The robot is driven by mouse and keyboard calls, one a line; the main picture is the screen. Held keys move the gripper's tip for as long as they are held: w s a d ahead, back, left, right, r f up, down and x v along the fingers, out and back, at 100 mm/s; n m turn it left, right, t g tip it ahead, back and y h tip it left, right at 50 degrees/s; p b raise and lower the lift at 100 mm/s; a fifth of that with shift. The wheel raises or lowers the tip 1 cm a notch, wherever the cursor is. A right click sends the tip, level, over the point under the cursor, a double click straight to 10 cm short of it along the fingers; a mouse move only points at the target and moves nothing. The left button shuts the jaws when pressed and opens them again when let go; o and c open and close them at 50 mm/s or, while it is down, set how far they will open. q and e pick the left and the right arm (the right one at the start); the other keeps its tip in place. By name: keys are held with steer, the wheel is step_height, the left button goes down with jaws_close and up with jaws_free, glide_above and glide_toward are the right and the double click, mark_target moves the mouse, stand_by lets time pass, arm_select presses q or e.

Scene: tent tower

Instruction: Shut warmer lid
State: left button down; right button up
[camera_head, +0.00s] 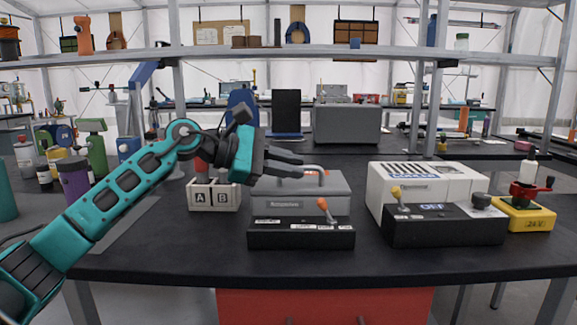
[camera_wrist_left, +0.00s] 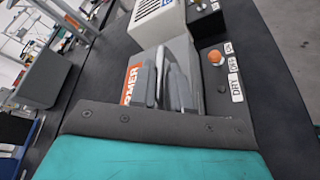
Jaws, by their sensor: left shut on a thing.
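The warmer (camera_head: 280,206) is a grey box on the black bench, behind a black control panel with an orange-tipped lever. Its lid (camera_head: 338,184) lies about level on the body; I cannot tell whether a small gap is left. A curved handle (camera_head: 322,172) rises from the lid. My left gripper (camera_head: 300,167) comes in from the left above the lid and is shut on the handle. In the left wrist view the fingers (camera_wrist_left: 166,85) stand over the grey warmer top (camera_wrist_left: 183,50), beside an orange and white label. The wrist hides part of the handle. My right gripper is out of view.
The bench front is clear. A shelf (camera_head: 300,50) crosses above.

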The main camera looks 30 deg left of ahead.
arm_select(q)
steer(key=shift+f, duration=0.55)
steer(key=c, duration=1.2)
jaws_free()
steer(key=shift+o, duration=0.2)
steer(key=shift+r, duration=0.15)
steer(key=shift+r, duration=0.1)
steer(key=shift+s+a+r, duration=0.1)
steer(key=shift+s+a, duration=0.1)
steer(key=shift+a, duration=0.05)
steer(key=v, duration=1.2)
